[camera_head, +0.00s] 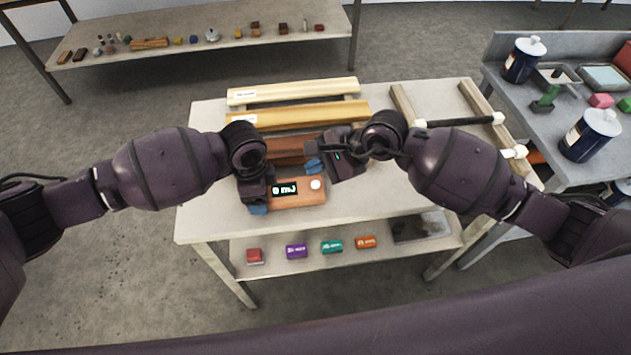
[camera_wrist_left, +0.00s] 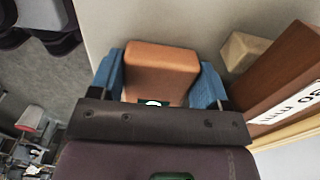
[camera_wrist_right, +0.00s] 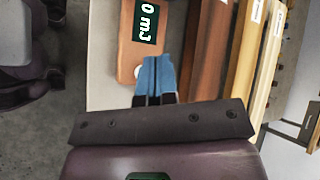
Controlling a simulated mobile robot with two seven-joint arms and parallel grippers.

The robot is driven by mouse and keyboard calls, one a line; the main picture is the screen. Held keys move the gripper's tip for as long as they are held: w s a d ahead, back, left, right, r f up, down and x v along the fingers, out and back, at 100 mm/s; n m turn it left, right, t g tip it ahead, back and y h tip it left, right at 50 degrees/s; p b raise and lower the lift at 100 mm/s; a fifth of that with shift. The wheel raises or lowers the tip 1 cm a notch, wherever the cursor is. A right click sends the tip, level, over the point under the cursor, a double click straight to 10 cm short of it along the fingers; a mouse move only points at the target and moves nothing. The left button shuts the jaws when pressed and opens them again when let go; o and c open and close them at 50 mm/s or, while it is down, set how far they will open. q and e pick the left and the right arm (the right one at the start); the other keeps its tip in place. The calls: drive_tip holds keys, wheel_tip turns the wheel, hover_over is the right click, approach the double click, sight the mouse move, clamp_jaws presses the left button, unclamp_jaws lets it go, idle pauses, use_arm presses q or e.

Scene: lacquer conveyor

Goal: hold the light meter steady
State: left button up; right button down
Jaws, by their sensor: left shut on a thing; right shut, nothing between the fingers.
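The light meter (camera_head: 310,196) is an orange-brown block on the front of the table, with a dark display reading "0 mJ" and a white round sensor at its right end. My left gripper (camera_head: 256,205) is shut on its left end. In the left wrist view the meter (camera_wrist_left: 162,73) sits between the two blue fingers of my left gripper (camera_wrist_left: 160,85). My right gripper (camera_head: 314,165) is shut and empty, behind the meter's right end. In the right wrist view the fingertips of my right gripper (camera_wrist_right: 157,62) are close to the meter (camera_wrist_right: 125,48); contact cannot be told.
Behind the meter lie a dark brown board (camera_head: 290,146) and paler labelled boards (camera_head: 335,112) on supports. A rack with a white-ended roller (camera_head: 460,122) stands at the right. Small coloured blocks (camera_head: 332,247) lie on the lower shelf. Cans (camera_head: 590,135) stand on the right bench.

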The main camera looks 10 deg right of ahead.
drive_tip(key=shift+r, duration=1.05)
use_arm(q)
drive_tip(key=o, duration=1.1)
